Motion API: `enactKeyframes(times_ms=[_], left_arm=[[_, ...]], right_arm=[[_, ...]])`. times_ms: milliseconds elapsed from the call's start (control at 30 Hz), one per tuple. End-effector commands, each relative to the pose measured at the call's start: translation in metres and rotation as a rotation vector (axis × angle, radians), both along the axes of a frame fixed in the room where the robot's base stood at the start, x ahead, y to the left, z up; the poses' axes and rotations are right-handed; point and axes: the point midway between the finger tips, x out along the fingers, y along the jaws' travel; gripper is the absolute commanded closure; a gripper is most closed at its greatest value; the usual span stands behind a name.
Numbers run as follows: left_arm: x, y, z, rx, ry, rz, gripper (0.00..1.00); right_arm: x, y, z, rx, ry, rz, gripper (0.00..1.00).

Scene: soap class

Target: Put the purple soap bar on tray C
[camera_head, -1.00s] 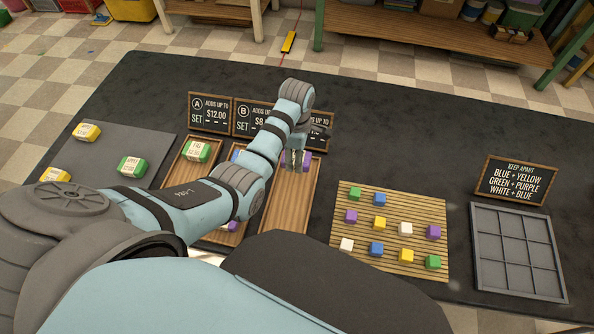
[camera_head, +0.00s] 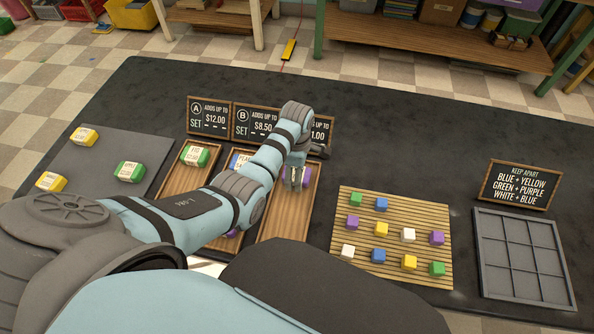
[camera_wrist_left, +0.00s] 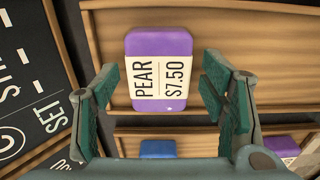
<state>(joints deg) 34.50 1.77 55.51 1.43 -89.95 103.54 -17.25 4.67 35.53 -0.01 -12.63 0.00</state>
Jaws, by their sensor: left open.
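The purple soap bar, labelled PEAR $7.50 (camera_wrist_left: 160,70), lies flat on the wooden tray C (camera_head: 285,222), near its far end. In the left wrist view it sits between my two green-padded fingers, with gaps on both sides. My left gripper (camera_head: 296,180) is open just above that bar and holds nothing. In the head view the gripper and fingers mostly hide the bar. My arm covers much of the sign for C (camera_head: 320,130). My right gripper is out of view.
Tray B holds a blue bar (camera_head: 240,160) and another purple bar (camera_head: 232,234). Tray A holds a green bar (camera_head: 195,156). Yellow and green bars lie on a grey mat (camera_head: 100,150). A slatted board with cubes (camera_head: 350,275) and a grey grid tray (camera_head: 482,262) stand right.

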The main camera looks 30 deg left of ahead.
Motion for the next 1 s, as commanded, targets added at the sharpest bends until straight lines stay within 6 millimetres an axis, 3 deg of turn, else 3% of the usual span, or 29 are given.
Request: enactKeyframes(times_ms=[167, 267, 500, 600, 733, 1000], left_arm=[[0.000, 0.000, 0.007, 0.000, -0.001, 0.000, 0.35], [0.001, 0.000, 0.027, 0.000, -0.003, 0.000, 0.35], [0.001, 0.000, 0.095, 0.000, -0.004, 0.000, 0.35], [0.001, 0.000, 0.113, 0.001, -0.002, 0.000, 0.35], [0.000, 0.000, 0.123, 0.000, -0.001, 0.000, 0.35], [0.000, 0.000, 0.123, 0.000, 0.000, 0.000, 0.35]], right_arm=[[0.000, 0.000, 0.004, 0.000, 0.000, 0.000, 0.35], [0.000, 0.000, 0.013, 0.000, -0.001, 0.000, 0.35], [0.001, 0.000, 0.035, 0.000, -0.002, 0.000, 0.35], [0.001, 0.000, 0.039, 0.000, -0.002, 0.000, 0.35], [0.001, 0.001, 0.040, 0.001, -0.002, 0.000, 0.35], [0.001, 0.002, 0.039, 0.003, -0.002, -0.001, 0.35]])
